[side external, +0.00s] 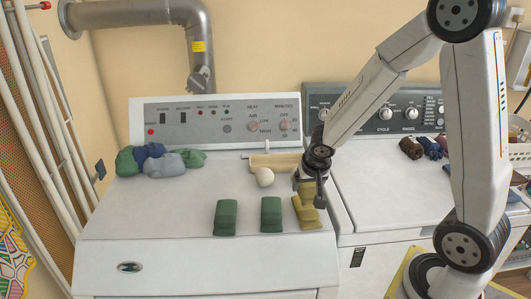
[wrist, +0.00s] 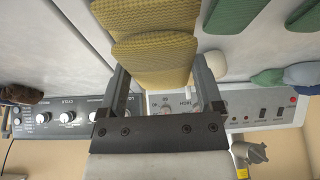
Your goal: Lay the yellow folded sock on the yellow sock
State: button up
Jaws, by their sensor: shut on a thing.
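My gripper (side external: 309,190) is low over the right front part of the white dryer top. In the wrist view its two fingers (wrist: 158,66) stand on either side of a yellow folded sock (wrist: 155,50) and are shut on it. The other yellow sock (wrist: 145,16) shows just past it, partly covered by it in that view. In the side view the yellow sock (side external: 307,218) lies on the dryer top under and in front of my gripper, which hides part of the held sock. I cannot tell whether the two socks touch.
Two green folded socks (side external: 226,217) (side external: 271,214) lie to the left. A cream rounded item (side external: 264,177) and a tan flat piece (side external: 272,162) are behind. Green and blue bundles (side external: 160,162) sit at the back left. Dark rolled items (side external: 410,148) lie on the right machine.

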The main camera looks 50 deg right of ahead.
jog(key=shift+f, duration=0.35)
jog(key=shift+f, duration=1.9)
jog(key=shift+f, duration=0.2)
jog(key=o, duration=1.1)
jog(key=shift+r, duration=0.2)
jog(key=shift+v, duration=6.05)
jog(key=shift+f, duration=0.1)
